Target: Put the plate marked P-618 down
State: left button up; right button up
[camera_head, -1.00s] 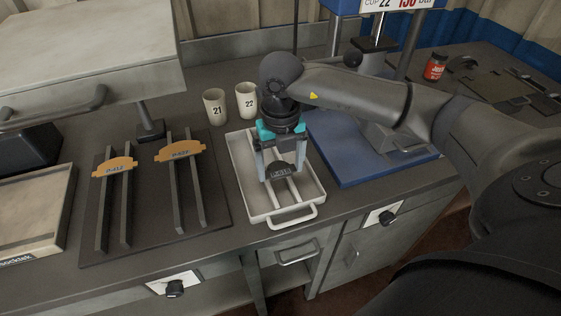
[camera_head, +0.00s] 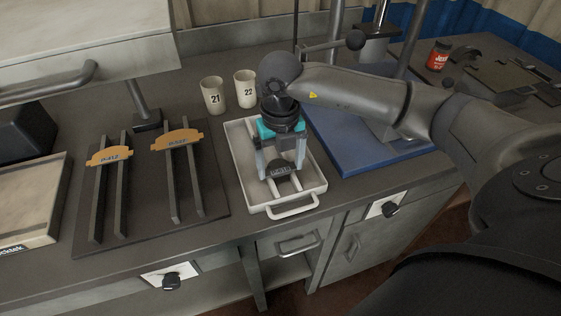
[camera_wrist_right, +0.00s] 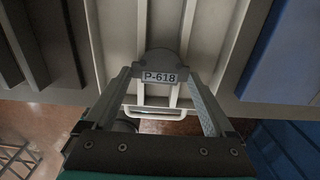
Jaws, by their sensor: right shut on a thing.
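The dark plate marked P-618 (camera_head: 281,168) is between the fingers of my right gripper (camera_head: 281,174), which is shut on it. Its label reads clearly in the right wrist view (camera_wrist_right: 160,77). The plate is over the rails inside the white tray (camera_head: 256,201); I cannot tell whether it touches them. In the right wrist view the gripper's fingers (camera_wrist_right: 160,92) stand on both sides of the plate. My left gripper is not in view.
Two orange plates (camera_head: 109,155) (camera_head: 178,139) sit on rails on a dark board to the left. Cups marked 21 (camera_head: 213,97) and 22 (camera_head: 245,90) stand behind the tray. A blue mat (camera_head: 360,165) lies to its right, and a red can (camera_head: 438,55) stands farther back.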

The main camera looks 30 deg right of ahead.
jog(key=shift+f, duration=0.2)
jog(key=o, duration=1.3)
jog(key=shift+c, duration=0.2)
jog(key=shift+r, duration=0.1)
jog(key=shift+r+p, duration=1.45)
jog(key=shift+r, duration=0.45)
jog(key=shift+s, duration=0.1)
jog(key=s, duration=0.2)
jog(key=s+a+p, duration=0.1)
jog(key=s, duration=0.1)
jog(key=shift+s, duration=0.4)
jog(key=s+a, duration=0.1)
jog(key=s, duration=0.5)
jog(key=shift+s+a, duration=0.35)
jog(key=shift+a, duration=0.05)
